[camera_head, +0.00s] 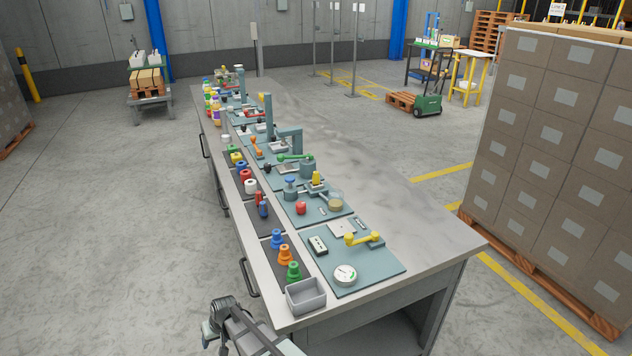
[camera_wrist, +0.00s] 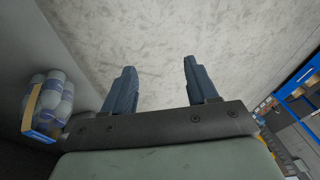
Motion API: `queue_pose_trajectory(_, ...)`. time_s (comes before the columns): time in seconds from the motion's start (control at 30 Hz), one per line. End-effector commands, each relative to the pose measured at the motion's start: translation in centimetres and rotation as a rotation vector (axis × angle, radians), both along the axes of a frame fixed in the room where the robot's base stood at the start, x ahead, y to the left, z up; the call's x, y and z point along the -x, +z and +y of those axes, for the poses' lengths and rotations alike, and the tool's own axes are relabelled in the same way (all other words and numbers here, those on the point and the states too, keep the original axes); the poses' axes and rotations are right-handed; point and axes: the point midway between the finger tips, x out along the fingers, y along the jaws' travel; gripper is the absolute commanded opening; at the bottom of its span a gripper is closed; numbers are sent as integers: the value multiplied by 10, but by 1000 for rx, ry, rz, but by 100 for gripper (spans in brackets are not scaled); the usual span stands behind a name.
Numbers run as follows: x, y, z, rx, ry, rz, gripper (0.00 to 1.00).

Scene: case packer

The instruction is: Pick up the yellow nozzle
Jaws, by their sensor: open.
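My gripper (camera_wrist: 159,64) is open and empty in the wrist view, its two dark blue fingers apart over bare grey floor. No nozzle shows between or near the fingers. In the head view, a small upright yellow piece (camera_head: 316,178) stands on a teal station plate at mid-bench. Another yellow piece (camera_head: 236,157) sits farther back in a row of coloured parts along the left edge. Both are too small to tell which is the yellow nozzle. Part of my arm shows at the bottom of the head view, left of the bench's near end and apart from both pieces.
The long grey bench (camera_head: 400,215) has a clear right side. Blue (camera_head: 277,238), orange (camera_head: 284,255) and green (camera_head: 293,271) stepped parts stand near a grey bin (camera_head: 306,295). A yellow-handled crank (camera_head: 362,239) and a round gauge (camera_head: 345,274) occupy the nearest plate. Stacked cartons (camera_head: 550,140) stand right.

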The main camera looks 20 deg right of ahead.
Motion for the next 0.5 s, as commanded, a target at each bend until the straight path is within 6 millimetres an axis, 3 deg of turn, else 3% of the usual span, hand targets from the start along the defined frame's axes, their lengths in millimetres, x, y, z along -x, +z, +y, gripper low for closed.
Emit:
queue_pose_trajectory(0.03, -19, 15, 5, -6, 10, -41, 58)
queue_pose_trajectory(0.3, -95, 94, 23, -21, 61, -246, 58)
queue_pose_trajectory(0.5, -153, 167, 22, -13, 96, -393, 58)
